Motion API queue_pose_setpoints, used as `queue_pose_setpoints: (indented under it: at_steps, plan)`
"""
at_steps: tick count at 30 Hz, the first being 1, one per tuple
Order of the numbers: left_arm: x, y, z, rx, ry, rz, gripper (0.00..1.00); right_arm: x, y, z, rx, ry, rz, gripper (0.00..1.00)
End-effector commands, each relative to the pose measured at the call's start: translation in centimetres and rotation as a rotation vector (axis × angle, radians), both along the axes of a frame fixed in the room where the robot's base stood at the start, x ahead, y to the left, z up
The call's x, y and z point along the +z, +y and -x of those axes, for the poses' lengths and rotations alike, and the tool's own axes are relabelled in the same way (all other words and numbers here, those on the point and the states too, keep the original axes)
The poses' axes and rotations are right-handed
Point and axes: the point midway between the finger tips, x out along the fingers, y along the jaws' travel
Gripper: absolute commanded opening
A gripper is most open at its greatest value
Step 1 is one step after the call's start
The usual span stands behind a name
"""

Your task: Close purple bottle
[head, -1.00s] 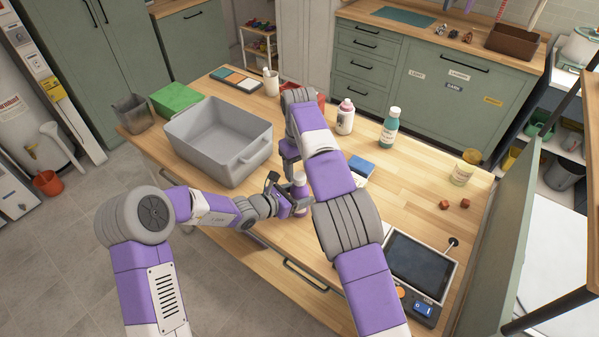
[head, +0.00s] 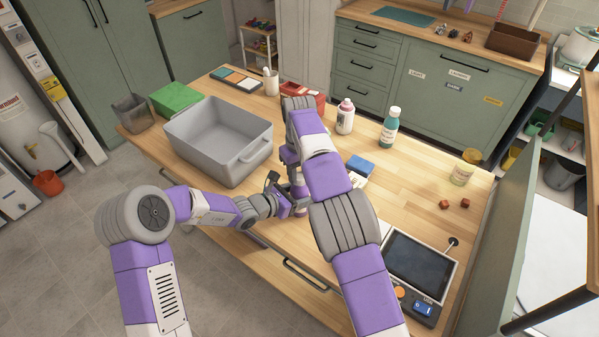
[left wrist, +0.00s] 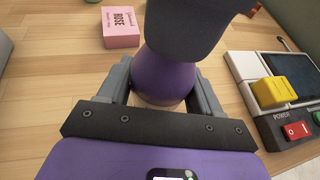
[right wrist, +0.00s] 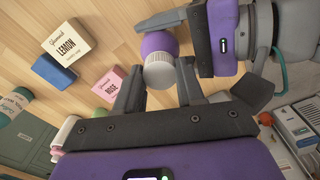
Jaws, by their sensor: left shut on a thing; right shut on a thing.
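The purple bottle (left wrist: 163,80) stands upright at the table's front and is clasped between the fingers of my left gripper (left wrist: 163,92). In the right wrist view the bottle (right wrist: 158,43) shows behind a ribbed white cap (right wrist: 160,74). My right gripper (right wrist: 159,88) is shut on the cap from above, in line with the bottle. Cap and bottle appear to touch, but I cannot tell whether the thread is engaged. In the head view my right arm hides most of the bottle, and in the left wrist view my right gripper covers its top.
A grey bin (head: 218,140) stands to the left on the table. A blue soap box (head: 360,165) and a pink soap box (left wrist: 121,26) lie nearby. A teal bottle (head: 390,128) stands farther back.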

Motion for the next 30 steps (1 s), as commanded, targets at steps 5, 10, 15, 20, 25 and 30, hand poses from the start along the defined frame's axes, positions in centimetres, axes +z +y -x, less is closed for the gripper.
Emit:
queue_pose_setpoints:
  at_steps: [5,10,15,20,25,30]
  plan:
    - [0.0,0.0,0.0,0.000,-0.001,0.001,0.00,0.0,0.0,0.0,0.000,0.001,-0.001,0.43]
    - [0.0,0.0,0.0,0.000,-0.001,0.001,0.00,0.0,0.0,0.0,0.001,0.001,-0.001,0.68]
    - [0.0,0.0,0.0,0.000,-0.001,0.001,0.00,0.0,0.0,0.0,0.001,0.001,-0.001,0.68]
    - [0.0,0.0,0.0,0.000,-0.001,0.001,0.00,0.3,0.0,0.0,0.001,-0.002,-0.001,0.68]
    - [0.0,0.0,0.0,0.000,-0.001,0.001,0.00,2.4,0.1,-0.1,0.002,-0.005,-0.004,0.68]
    - [0.0,0.0,0.0,0.000,-0.001,0.001,0.00,5.0,0.0,-0.1,0.000,-0.004,-0.003,0.68]
